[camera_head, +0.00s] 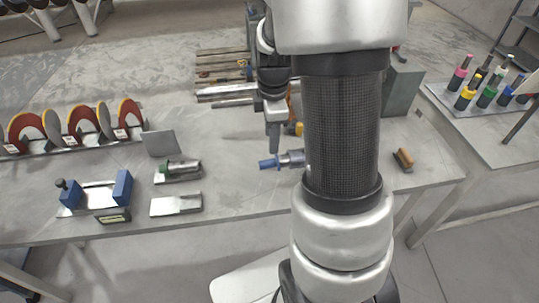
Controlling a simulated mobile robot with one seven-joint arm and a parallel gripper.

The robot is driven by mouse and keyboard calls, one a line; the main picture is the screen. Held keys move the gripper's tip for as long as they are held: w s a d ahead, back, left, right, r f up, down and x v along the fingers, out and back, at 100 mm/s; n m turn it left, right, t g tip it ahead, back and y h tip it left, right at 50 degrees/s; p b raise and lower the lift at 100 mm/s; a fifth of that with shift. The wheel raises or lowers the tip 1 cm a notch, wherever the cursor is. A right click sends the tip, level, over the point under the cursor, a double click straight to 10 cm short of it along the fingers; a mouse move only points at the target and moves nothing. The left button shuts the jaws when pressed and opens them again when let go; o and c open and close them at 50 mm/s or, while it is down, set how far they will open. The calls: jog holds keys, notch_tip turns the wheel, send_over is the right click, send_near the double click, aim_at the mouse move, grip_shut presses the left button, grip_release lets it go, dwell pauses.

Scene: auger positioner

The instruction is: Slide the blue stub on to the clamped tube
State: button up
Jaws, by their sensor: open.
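The blue stub (269,163) is a small blue cylinder lying level near the middle of the bench. Its right end meets a short silver cylindrical part (291,158), which runs behind my forearm; I cannot tell whether this is the clamped tube or how the two are joined. My gripper (273,146) points down just above and behind the blue stub. It is open, though its fingers overlap in this view, and I see nothing held between them. My forearm hides the bench to the right of the silver part.
Left on the bench are a blue-ended holder (122,187), a silver cradle with a green-ended part (178,169), an empty metal cradle (176,205) and a disc rack (75,137). Metal bars (225,91) lie behind. A brush (403,159) lies right.

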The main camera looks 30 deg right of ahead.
aim_at(271, 161)
jog(key=f, duration=0.3)
jog(key=f+b, duration=0.1)
jog(key=f, duration=0.5)
jog(key=shift+w+d+f, duration=0.1)
jog(key=shift+w+f, duration=0.15)
jog(key=shift+w, duration=0.1)
grip_shut()
jog(key=shift+r, duration=0.4)
dwell(1.7)
